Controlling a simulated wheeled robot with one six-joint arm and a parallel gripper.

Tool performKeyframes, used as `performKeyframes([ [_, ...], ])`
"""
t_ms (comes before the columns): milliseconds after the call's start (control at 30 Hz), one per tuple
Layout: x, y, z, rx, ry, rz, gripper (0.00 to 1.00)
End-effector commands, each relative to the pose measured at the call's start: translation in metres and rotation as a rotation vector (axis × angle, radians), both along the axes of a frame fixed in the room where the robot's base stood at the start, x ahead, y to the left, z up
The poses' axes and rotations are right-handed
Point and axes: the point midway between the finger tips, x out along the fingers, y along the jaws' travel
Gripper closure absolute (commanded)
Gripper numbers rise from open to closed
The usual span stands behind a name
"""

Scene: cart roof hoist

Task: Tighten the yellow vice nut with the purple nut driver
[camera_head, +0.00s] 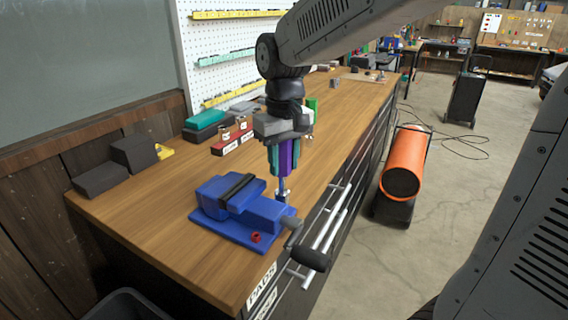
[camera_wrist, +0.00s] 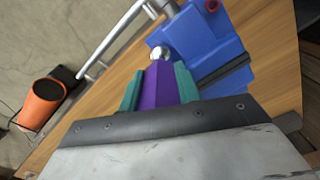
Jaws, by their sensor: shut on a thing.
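My gripper (camera_head: 283,158) is shut on the purple nut driver (camera_head: 287,156), with teal fingers on either side of its handle. The driver points down, its shaft and silver socket (camera_head: 283,195) beside the far right corner of the blue vice (camera_head: 235,205). In the wrist view the purple handle (camera_wrist: 158,88) sits between the teal fingers, with the round silver end (camera_wrist: 160,53) by the blue vice base (camera_wrist: 200,45). I cannot see a yellow nut; the socket may hide it. I cannot tell whether the socket touches anything. A red nut (camera_head: 255,237) shows on the vice's near side.
The vice's handle (camera_head: 308,257) juts past the bench's front edge, near the drawer pulls (camera_head: 335,215). Dark blocks (camera_head: 100,178), a teal case (camera_head: 205,119) and red labelled boxes (camera_head: 232,141) stand on the wooden bench (camera_head: 165,215). An orange heater (camera_head: 403,175) stands on the floor.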

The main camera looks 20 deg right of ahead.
Motion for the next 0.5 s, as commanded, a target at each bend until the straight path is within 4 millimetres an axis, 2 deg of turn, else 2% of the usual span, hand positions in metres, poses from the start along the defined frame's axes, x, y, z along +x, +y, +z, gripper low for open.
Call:
performKeyframes([
  [500,0.0,0.0,0.032,0.0,-0.001,0.001,1.0],
])
